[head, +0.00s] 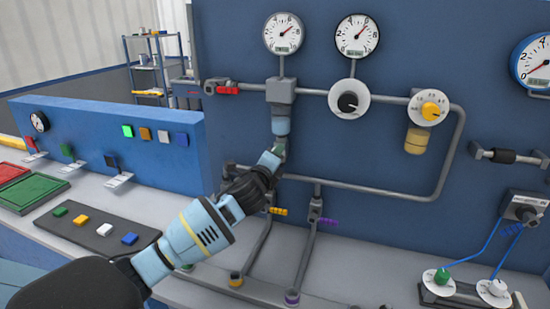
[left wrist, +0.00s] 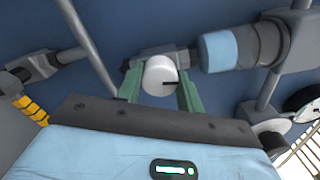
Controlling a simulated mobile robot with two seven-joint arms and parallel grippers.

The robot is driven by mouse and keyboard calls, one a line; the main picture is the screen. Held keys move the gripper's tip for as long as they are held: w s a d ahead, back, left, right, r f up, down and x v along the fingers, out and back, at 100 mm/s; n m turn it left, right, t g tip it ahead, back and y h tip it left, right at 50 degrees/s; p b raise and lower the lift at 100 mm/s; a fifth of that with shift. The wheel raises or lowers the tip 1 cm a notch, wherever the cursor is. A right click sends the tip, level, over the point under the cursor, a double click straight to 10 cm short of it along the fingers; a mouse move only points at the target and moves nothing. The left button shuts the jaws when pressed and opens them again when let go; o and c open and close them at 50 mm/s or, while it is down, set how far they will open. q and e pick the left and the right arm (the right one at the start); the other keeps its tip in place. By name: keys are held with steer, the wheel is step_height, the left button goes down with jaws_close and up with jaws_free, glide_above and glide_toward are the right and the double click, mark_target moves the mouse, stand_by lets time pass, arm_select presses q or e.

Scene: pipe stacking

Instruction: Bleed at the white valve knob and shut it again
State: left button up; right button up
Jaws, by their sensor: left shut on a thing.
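The white valve knob (left wrist: 158,76) shows in the left wrist view as a short white cylinder with a dark mark on its face. My left gripper (left wrist: 159,88) has its green fingers on either side of the knob and is shut on it. In the head view my left gripper (head: 279,151) reaches up to just below the light blue bowl (head: 281,126) of a grey pipe unit (head: 280,91). The knob is hidden there behind the fingers. The light blue bowl (left wrist: 217,50) also shows in the left wrist view, right of the knob. My right gripper is not in view.
Two gauges (head: 283,33) (head: 357,36) sit above the pipes. Right of the unit are a black-centred dial (head: 348,100) and a yellow knob (head: 431,109). A red valve handle (head: 228,90) is at left. Lower pipes (head: 345,187) run close to my gripper.

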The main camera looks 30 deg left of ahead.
arm_select(q)
steer(key=shift+n, duration=1)
steer(key=o, duration=1)
steer(key=v, duration=0.7)
steer(key=shift+s, duration=0.4)
